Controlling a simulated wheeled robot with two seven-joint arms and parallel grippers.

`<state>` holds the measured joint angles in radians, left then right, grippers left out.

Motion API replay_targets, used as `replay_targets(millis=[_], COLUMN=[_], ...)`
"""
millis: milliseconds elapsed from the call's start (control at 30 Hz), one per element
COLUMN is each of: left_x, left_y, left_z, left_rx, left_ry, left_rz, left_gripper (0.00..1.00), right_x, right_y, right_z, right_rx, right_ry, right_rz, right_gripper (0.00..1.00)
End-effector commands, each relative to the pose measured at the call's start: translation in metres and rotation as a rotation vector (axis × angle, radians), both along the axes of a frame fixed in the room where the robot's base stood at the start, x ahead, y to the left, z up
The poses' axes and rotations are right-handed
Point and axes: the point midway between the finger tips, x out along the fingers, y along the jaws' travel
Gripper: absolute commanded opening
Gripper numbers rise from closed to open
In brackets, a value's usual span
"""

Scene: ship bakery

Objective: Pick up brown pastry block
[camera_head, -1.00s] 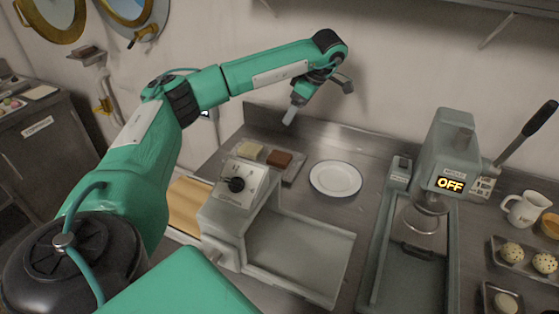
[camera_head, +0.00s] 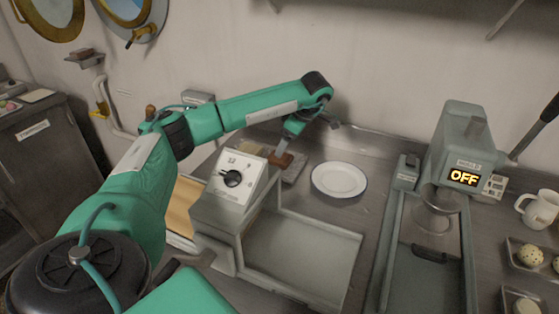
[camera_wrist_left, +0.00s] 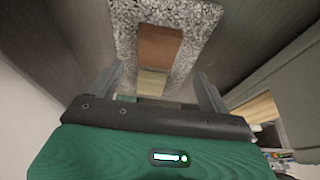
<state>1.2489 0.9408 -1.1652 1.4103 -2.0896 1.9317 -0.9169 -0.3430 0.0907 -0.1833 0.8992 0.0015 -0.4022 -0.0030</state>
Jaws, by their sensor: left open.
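The brown pastry block (camera_head: 286,159) lies on a small grey speckled tray (camera_head: 298,171) at the back of the counter. It also shows in the left wrist view (camera_wrist_left: 160,46), beside a pale cream block (camera_wrist_left: 152,83) on the same tray (camera_wrist_left: 196,14). My left gripper (camera_head: 281,155) is low over the tray, pointing down at the brown block, and partly covers it in the head view. In the wrist view its two fingers (camera_wrist_left: 160,85) are apart, with nothing held between them. The cream block is mostly hidden behind my arm in the head view. My right gripper is not in view.
A white plate (camera_head: 339,179) lies right of the tray and looks empty. A grey machine with a dial (camera_head: 236,178) stands in front of the tray. The wall is close behind.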

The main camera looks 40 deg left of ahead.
Motion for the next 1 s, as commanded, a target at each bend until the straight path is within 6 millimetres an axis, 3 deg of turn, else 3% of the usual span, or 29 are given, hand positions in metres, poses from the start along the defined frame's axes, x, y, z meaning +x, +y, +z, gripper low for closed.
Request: replay_targets(millis=[267,533,833,1000], left_x=[-0.002,-0.002,-0.002,-0.002], left_y=[0.008,0.022,0.024,0.024], left_z=[-0.020,-0.055,-0.061,-0.061], left_rx=[0.001,0.001,0.000,0.000], left_ry=[0.002,0.002,-0.001,-0.001], left_rz=[0.002,0.002,0.000,0.000], left_gripper=[0.80,0.80,0.80,0.49], right_x=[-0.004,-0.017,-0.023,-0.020], right_y=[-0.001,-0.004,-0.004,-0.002], right_z=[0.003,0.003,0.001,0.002], right_rx=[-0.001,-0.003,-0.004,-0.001], right_ry=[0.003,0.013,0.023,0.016], right_rz=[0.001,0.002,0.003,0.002], right_gripper=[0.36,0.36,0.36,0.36])
